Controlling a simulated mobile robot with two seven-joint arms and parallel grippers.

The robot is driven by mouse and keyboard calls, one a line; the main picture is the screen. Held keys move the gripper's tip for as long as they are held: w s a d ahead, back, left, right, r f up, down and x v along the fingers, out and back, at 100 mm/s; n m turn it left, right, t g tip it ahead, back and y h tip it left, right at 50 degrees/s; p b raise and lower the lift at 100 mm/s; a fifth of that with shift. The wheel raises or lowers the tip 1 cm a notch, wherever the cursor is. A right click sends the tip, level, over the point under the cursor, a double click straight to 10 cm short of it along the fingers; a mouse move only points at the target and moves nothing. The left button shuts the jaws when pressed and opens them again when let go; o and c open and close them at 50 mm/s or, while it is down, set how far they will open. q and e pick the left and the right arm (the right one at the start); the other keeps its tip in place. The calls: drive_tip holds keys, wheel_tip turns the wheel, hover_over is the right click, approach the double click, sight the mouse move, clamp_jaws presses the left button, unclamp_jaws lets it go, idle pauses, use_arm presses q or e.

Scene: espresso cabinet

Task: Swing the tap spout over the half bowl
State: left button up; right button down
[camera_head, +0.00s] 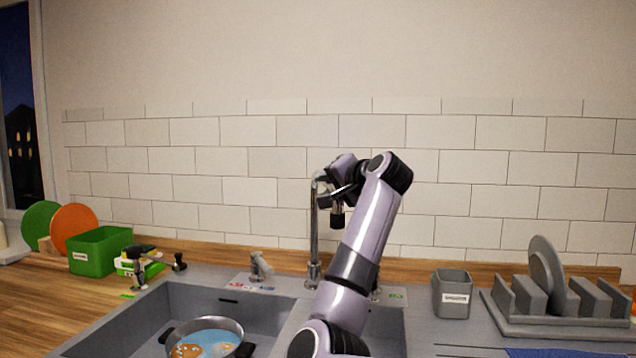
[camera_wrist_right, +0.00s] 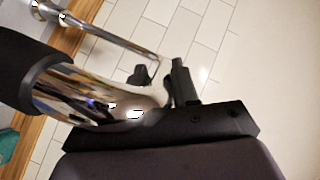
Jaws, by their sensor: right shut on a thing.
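The chrome tap (camera_head: 314,240) stands upright behind the sink. Its spout bends over at the top and ends in a dark nozzle (camera_head: 337,219) pointing down. My right gripper (camera_head: 338,193) is shut on the spout near the top. In the right wrist view, the curved chrome spout (camera_wrist_right: 95,100) runs up to the black fingers (camera_wrist_right: 162,82). The half bowl (camera_head: 394,328) is the smaller basin at the right of the sink. My right arm hides much of it. The nozzle appears near the divider (camera_head: 292,333), but its exact position over the basins is unclear. My left gripper is out of view.
A pan (camera_head: 242,330) with contents sits in the large left basin (camera_head: 175,310). A grey holder (camera_head: 453,295) and a dish rack (camera_head: 560,325) with a plate stand at the right. A green box (camera_head: 100,252) stands at the left. A small lever (camera_head: 261,266) is behind the sink.

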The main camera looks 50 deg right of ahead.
drive_tip(key=shift+s+d+n+y, duration=0.55)
drive_tip(key=shift+d+n+y, duration=0.15)
drive_tip(key=shift+d+y, duration=0.15)
drive_tip(key=c, duration=0.9)
unclamp_jaws()
drive_tip(key=shift+b+v, duration=0.75)
drive_tip(key=shift+v, duration=2.85)
drive_tip(key=shift+f, duration=0.15)
